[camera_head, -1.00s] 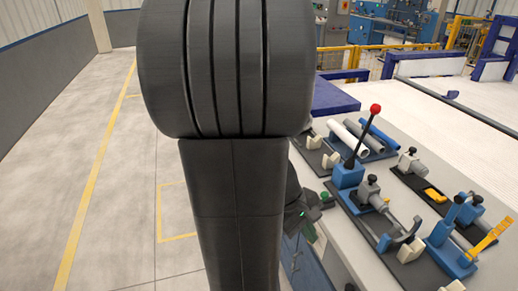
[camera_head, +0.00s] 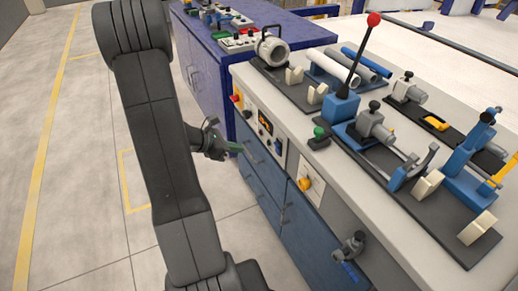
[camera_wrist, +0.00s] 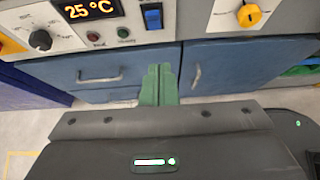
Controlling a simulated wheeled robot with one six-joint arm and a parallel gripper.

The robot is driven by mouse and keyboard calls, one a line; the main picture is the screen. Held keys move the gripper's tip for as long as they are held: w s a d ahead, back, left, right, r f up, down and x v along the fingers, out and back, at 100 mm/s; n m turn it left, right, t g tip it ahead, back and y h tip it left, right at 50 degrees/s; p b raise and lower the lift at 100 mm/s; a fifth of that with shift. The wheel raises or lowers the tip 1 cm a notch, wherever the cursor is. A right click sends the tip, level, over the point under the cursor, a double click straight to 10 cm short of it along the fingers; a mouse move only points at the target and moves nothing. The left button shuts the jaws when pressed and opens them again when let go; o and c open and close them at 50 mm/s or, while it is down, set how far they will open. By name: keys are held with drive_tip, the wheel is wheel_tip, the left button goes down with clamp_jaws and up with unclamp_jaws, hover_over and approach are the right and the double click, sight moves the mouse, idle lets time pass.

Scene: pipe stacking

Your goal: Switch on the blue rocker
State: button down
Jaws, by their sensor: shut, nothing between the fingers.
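A dark knob (camera_wrist: 40,40), red and green buttons (camera_wrist: 123,33) and a yellow rotary knob (camera_wrist: 249,15) are near the rocker. Drawer handles (camera_wrist: 100,77) stick out below. A valve with a blue lever (camera_head: 350,255) protrudes farther right. The floor at left is clear.

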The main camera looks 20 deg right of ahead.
drive_tip(key=shift+f, duration=0.1)
idle(0.3)
approach(276, 146)
drive_tip(key=x, duration=0.4)
drive_tip(key=f+x, duration=0.1)
drive_tip(key=x, duration=0.1)
drive_tip(key=shift+s+a+f+b, duration=0.1)
drive_tip(key=shift+s+a+b, duration=0.1)
drive_tip(key=shift+a+b, duration=0.2)
drive_tip(key=shift+d, duration=0.35)
drive_tip(key=shift+d+r+y+p, duration=0.65)
drive_tip(key=shift+r+p, duration=0.1)
drive_tip(key=shift+p, duration=0.45)
drive_tip(key=shift+f, duration=0.35)
drive_tip(key=shift+w, duration=0.1)
